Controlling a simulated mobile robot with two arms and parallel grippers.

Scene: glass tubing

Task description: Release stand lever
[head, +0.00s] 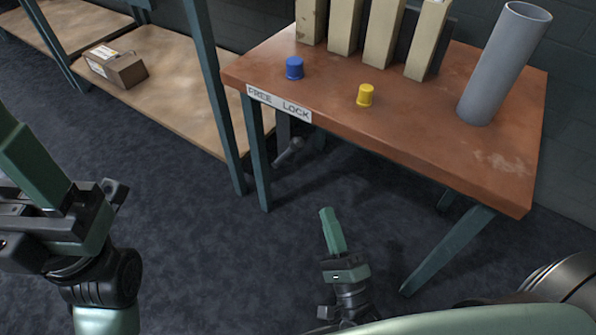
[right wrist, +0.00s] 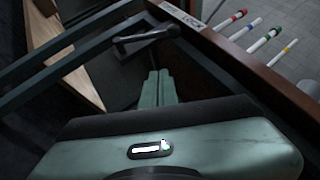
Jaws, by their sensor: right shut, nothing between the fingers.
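The stand lever (head: 288,152) is a dark handle with a rounded end, below the front left edge of the brown table. A white label (head: 278,104) above it reads FREE LOCK. In the right wrist view the lever (right wrist: 146,37) lies just beyond the fingertips, with a visible gap. My right gripper (head: 328,214) has its green fingers together, empty, pointing up toward the table from in front of and below it. Its fingers also show in the right wrist view (right wrist: 158,76). My left gripper (head: 22,150) is at the far left, away from the lever; its opening is unclear.
The table (head: 430,135) carries a blue cap (head: 294,68), a yellow cap (head: 365,95), a leaning grey tube (head: 505,62) and several beige blocks (head: 382,32). Green table legs (head: 255,150) flank the lever. A shelf with a cardboard box (head: 117,68) stands left. The dark floor in front is clear.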

